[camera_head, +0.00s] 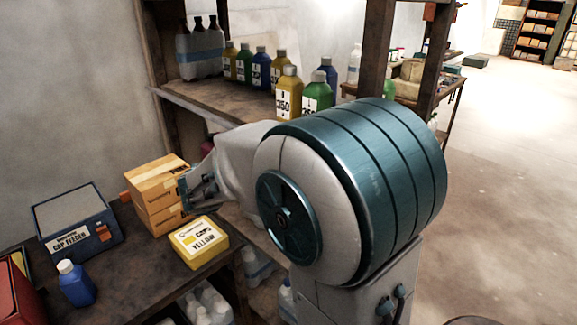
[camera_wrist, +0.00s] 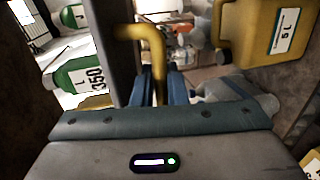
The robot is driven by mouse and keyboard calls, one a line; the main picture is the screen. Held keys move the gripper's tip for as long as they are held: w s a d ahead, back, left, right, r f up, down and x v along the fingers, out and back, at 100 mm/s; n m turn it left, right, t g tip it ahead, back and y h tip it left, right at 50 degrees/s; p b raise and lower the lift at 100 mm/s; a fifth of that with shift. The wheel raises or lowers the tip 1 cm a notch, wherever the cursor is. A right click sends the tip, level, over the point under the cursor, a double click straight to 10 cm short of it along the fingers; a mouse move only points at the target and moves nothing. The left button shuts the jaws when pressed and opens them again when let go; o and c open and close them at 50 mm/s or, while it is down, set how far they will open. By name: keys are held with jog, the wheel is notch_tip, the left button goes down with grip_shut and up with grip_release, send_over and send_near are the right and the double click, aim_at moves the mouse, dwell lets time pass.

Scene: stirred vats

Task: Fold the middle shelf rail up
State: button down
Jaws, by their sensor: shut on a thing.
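The yellow bent bar (camera_wrist: 158,52), which looks like the middle shelf rail, runs down between the blue fingers of my gripper (camera_wrist: 160,86) in the wrist view. Its upper end bends to the left. My gripper is shut on it. In the head view my gripper (camera_head: 190,194) is beside the stacked cardboard boxes, below the level of the upper shelf (camera_head: 215,103). The rail cannot be made out in the head view, where my arm covers much of the rack.
Several bottles (camera_head: 262,68) stand on the upper shelf. A yellow jug (camera_wrist: 262,35) is close on the right in the wrist view. Cardboard boxes (camera_head: 156,190), a yellow caps box (camera_head: 199,242), a cap feeder (camera_head: 76,222) and a blue bottle (camera_head: 76,284) crowd the bench. Open floor lies right.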

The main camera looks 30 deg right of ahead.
notch_tip(320, 180, up, 3)
jog(key=y+p, duration=0.2)
jog(key=g+y+p, duration=0.1)
jog(key=y+p, duration=0.1)
jog(key=p, duration=0.1)
jog(key=shift+a+r+g+p, duration=0.1)
jog(key=shift+a+g+p, duration=0.05)
jog(key=shift+g+p, duration=0.2)
jog(key=r+y+p, duration=0.1)
jog(key=p, duration=0.2)
jog(key=g+y+p, duration=0.1)
jog(key=y+p, duration=0.1)
jog(key=p, duration=0.1)
jog(key=shift+d+r+y, duration=0.2)
jog(key=shift+r+y, duration=0.1)
jog(key=shift+r, duration=0.1)
jog(key=y+p, duration=0.2)
jog(key=p, duration=0.1)
jog(key=g+y+p, duration=0.1)
jog(key=p, duration=0.1)
jog(key=shift+w+d+r, duration=0.1)
jog(key=shift+d+r, duration=0.2)
jog(key=shift+r, duration=0.1)
jog(key=y+p, duration=0.1)
jog(key=p, duration=0.1)
jog(key=shift+d+g+p, duration=0.2)
jog(key=shift+g+p, duration=0.05)
jog(key=shift+p, duration=0.1)
jog(key=shift+y, duration=0.3)
jog(key=shift+f, duration=0.1)
